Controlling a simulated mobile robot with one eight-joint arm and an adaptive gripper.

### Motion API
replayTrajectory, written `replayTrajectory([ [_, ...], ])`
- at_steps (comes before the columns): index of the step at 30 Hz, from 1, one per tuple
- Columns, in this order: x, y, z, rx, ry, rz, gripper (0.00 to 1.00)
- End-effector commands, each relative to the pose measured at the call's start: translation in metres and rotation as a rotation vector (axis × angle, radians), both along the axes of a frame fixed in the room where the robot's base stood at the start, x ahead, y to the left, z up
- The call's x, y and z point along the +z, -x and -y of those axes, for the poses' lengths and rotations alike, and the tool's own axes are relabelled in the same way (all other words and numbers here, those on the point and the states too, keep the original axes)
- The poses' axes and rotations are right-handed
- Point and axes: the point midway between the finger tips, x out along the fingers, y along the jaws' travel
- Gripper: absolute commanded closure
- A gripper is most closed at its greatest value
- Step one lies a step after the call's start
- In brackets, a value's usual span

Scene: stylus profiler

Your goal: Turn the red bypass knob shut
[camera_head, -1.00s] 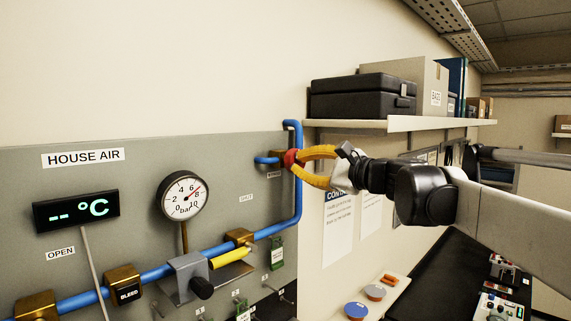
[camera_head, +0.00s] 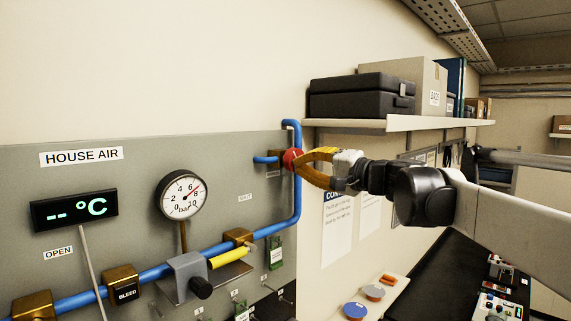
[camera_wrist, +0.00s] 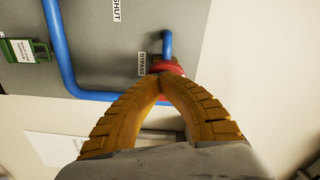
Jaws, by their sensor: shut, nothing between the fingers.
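The red bypass knob (camera_head: 292,160) sits on its brass valve body at the right edge of the grey panel, beside the blue pipe. It also shows in the wrist view (camera_wrist: 168,67), partly hidden behind my fingertips, next to the BYPASS label (camera_wrist: 142,64). My gripper (camera_head: 304,159) has orange fingers and comes in from the right, tips right at the knob's front. In the wrist view the fingertips (camera_wrist: 161,82) meet in front of the knob with nothing held between them. I cannot tell whether they touch the knob.
The blue pipe (camera_head: 298,205) runs vertically beside the knob. A shelf (camera_head: 400,125) with a black case (camera_head: 361,96) and a cardboard box (camera_head: 436,92) is above my arm. The panel also carries a gauge (camera_head: 183,194) and a yellow-handled valve (camera_head: 230,257). Open air lies below the gripper.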

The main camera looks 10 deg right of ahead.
Motion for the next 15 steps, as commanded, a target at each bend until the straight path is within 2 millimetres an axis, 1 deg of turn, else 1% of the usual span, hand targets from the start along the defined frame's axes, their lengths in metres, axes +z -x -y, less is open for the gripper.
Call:
replayTrajectory([
  [3, 0.0000, -0.0001, 0.0000, 0.000, 0.014, 0.010, 1.00],
  [5, 0.0001, -0.0005, 0.0005, 0.000, 0.059, 0.043, 1.00],
  [15, 0.0002, -0.0037, 0.0048, 0.000, 0.543, 0.394, 1.00],
])
